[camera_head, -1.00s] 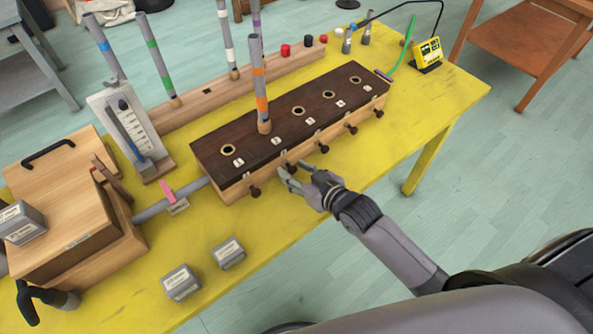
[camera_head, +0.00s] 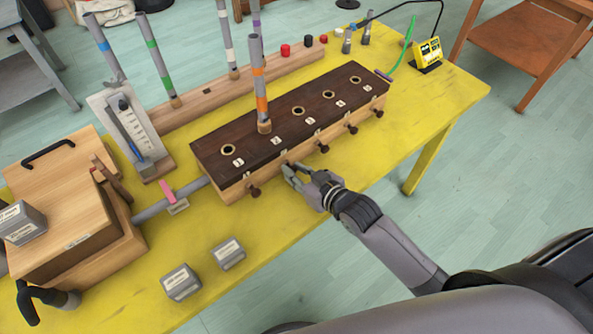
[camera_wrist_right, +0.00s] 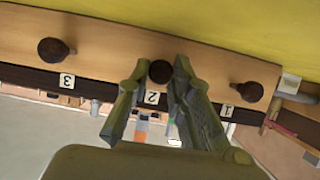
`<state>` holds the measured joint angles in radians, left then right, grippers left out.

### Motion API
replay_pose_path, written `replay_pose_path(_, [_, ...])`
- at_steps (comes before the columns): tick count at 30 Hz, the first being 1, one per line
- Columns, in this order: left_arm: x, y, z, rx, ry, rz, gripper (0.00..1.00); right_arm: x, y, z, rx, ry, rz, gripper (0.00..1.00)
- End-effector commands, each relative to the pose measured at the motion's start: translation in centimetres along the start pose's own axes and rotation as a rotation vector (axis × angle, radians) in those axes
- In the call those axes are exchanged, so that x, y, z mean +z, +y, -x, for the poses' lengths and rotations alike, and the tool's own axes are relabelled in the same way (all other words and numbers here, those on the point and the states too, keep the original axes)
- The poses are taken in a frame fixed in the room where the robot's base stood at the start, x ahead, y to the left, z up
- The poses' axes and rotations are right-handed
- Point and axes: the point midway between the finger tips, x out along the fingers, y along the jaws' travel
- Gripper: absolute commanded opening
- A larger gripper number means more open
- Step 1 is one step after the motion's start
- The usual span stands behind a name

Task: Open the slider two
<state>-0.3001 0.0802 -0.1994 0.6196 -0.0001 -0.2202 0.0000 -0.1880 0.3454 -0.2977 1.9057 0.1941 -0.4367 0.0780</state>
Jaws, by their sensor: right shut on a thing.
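The long dark-topped wooden box (camera_head: 215,155) lies across the yellow table, with numbered holes on top and a row of dark slider knobs along its front. In the right wrist view the knob of slider two (camera_wrist_right: 160,72) sits between my fingertips, below the label 2 (camera_wrist_right: 152,98). My right gripper (camera_head: 287,169) is shut on that knob; it also shows in the right wrist view (camera_wrist_right: 158,74). The fingers hide the knob in the head view. The knobs of slider one (camera_wrist_right: 250,91) and slider three (camera_wrist_right: 53,50) stand free on either side. My left gripper is not in view.
An orange-banded tube (camera_head: 259,80) stands upright in the box. Two grey blocks (camera_head: 181,283) (camera_head: 228,253) lie on the yellow table (camera_head: 285,228) at the front. A grey pipe (camera_head: 168,201) joins the box to a wooden case (camera_head: 70,235). The table front below the box is mostly clear.

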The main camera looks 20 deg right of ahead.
Motion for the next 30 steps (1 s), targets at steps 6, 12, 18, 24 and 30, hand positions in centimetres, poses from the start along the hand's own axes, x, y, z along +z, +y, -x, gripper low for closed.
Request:
replay_pose_path(6, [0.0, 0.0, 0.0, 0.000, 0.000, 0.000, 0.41, 0.0, -0.1, 0.0, -0.001, 0.000, 0.000, 0.00])
replay_pose_path(12, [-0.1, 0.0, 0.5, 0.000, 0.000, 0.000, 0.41, 0.1, -0.1, 0.5, -0.001, -0.003, 0.000, 0.00])
replay_pose_path(18, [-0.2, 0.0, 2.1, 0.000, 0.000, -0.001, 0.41, 0.9, -0.1, 2.7, -0.001, -0.005, -0.001, 0.00])
replay_pose_path(24, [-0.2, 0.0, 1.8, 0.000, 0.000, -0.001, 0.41, 1.2, 0.0, 2.7, -0.001, -0.001, -0.001, 0.00])
replay_pose_path(30, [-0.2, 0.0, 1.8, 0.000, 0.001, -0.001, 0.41, 1.1, 0.0, 2.7, -0.001, -0.001, -0.001, 0.28])
